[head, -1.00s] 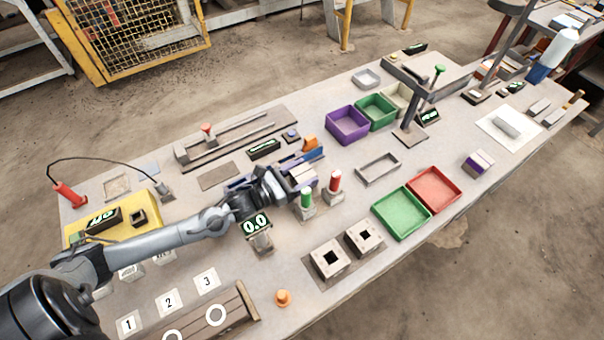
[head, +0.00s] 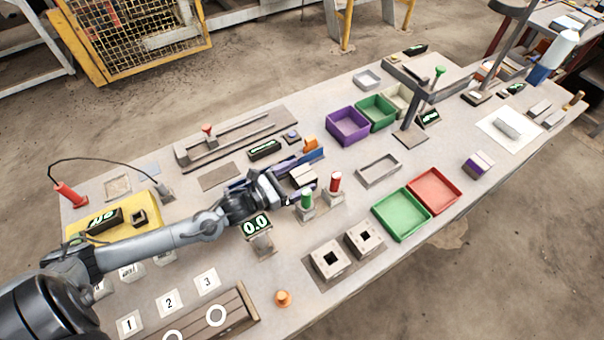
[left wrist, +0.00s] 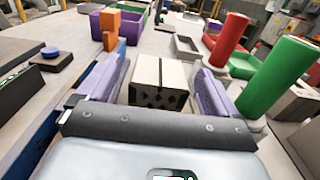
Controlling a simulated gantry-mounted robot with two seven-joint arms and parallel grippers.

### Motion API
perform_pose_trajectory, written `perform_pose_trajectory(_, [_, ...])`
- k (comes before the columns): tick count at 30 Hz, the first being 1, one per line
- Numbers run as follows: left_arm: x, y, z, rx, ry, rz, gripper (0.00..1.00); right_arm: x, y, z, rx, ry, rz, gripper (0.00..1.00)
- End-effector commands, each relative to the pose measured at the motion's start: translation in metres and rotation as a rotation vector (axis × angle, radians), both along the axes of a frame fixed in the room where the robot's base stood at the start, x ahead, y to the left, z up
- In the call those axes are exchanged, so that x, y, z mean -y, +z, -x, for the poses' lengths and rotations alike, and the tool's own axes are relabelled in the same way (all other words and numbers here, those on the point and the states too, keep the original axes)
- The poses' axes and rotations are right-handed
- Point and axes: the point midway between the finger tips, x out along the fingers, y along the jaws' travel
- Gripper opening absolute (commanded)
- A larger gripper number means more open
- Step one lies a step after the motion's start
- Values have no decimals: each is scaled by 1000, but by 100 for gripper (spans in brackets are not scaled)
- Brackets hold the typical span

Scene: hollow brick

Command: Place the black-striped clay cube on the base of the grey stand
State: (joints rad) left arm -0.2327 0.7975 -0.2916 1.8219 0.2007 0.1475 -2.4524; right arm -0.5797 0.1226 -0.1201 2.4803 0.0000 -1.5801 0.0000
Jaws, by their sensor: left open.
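The clay cube (head: 303,176), pale with a black stripe across its top, rests on the table by the red and green cylinders. In the left wrist view the cube (left wrist: 160,80) sits between the purple finger pads, with dark marks on its near face. My left gripper (left wrist: 161,84) is open, one finger on each side; gaps show beside the cube. In the head view the left gripper (head: 297,177) partly hides it. The grey stand (head: 408,106) is farther back right, with a flat base plate (head: 408,138) and an overhanging arm. My right gripper is out of view.
Green (head: 306,198) and red (head: 335,182) cylinders stand close to the right of the gripper. An orange block (head: 310,144) is just behind. A grey frame (head: 379,169) and a purple bin (head: 347,125) lie toward the stand. A purple-striped cube (head: 479,163) is far right.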

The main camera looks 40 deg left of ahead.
Motion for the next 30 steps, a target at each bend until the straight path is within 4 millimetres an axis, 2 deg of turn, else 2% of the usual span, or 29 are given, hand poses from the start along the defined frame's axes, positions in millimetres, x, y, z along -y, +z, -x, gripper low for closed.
perform_pose_trajectory(4, [-6, 0, 18, -3, -1, 0, 93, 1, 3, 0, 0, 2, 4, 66])
perform_pose_trajectory(10, [-11, 0, 31, -1, 0, 1, 94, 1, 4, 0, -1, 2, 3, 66])
perform_pose_trajectory(25, [-12, 0, 34, 0, 0, 1, 94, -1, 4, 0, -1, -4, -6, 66])
perform_pose_trajectory(30, [-12, 9, 34, 1, 0, 1, 94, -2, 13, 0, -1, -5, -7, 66])
